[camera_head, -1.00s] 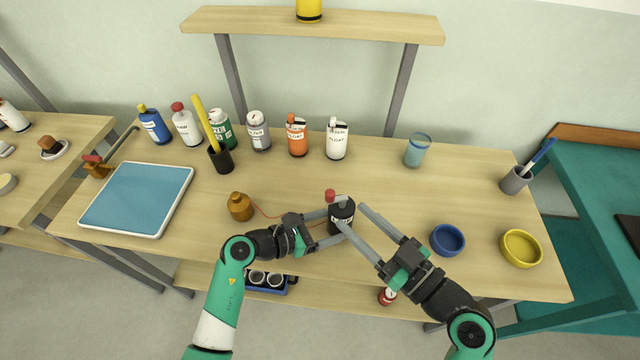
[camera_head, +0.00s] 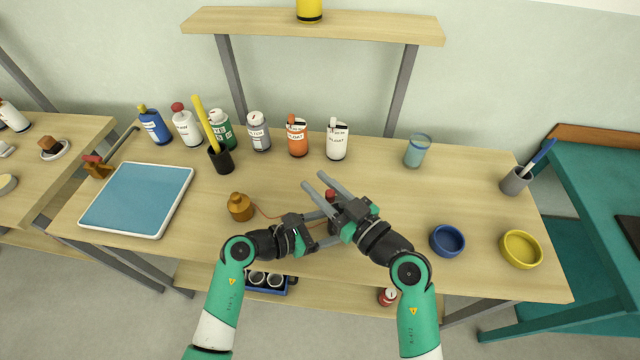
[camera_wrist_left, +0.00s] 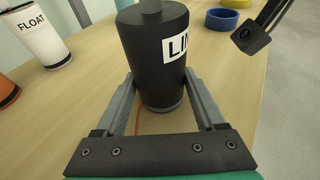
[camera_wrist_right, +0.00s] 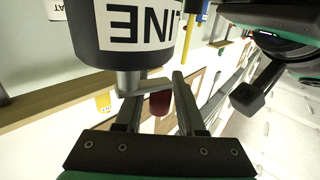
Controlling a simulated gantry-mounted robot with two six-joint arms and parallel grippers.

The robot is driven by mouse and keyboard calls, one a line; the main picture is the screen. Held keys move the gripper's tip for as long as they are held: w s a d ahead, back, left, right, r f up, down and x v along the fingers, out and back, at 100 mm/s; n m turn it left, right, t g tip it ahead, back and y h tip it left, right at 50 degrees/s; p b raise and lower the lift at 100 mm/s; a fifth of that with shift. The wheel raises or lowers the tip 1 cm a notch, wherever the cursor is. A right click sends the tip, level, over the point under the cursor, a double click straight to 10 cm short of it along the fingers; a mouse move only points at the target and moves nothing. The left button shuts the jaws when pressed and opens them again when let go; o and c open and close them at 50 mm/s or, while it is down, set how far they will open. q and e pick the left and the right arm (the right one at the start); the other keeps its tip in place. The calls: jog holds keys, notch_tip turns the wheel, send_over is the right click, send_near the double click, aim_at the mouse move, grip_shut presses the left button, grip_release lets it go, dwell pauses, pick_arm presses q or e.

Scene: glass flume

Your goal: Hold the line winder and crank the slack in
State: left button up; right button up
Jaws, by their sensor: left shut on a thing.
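The line winder, a black cylinder with a white label (camera_wrist_left: 150,60), stands on the bench. My left gripper (camera_head: 322,226) is shut around its lower body, one finger on each side in the left wrist view. My right gripper (camera_head: 314,180) is above the winder with its fingers apart. The red crank knob (camera_wrist_right: 160,103) is between those fingers in the right wrist view, on a grey crank arm (camera_wrist_right: 150,86). My right gripper hides most of the winder in the head view. A thin red line (camera_head: 266,215) runs from a brown weight-like bottle (camera_head: 240,207) toward the winder.
Several bottles stand along the back, with a clear blue cup (camera_head: 417,151). A blue bowl (camera_head: 447,241) and a yellow bowl (camera_head: 521,249) are at right. A blue-topped tray (camera_head: 137,198) lies at left.

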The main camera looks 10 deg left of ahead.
grip_shut()
jog(key=m+t+h, duration=0.1)
jog(key=w+m+t+h, duration=0.1)
jog(key=m+t+h, duration=0.1)
jog(key=shift+w+d+h, duration=0.15)
jog(key=shift+d+h, duration=0.1)
jog(key=shift+h, duration=0.15)
jog(key=shift+o, duration=1.7)
grip_release()
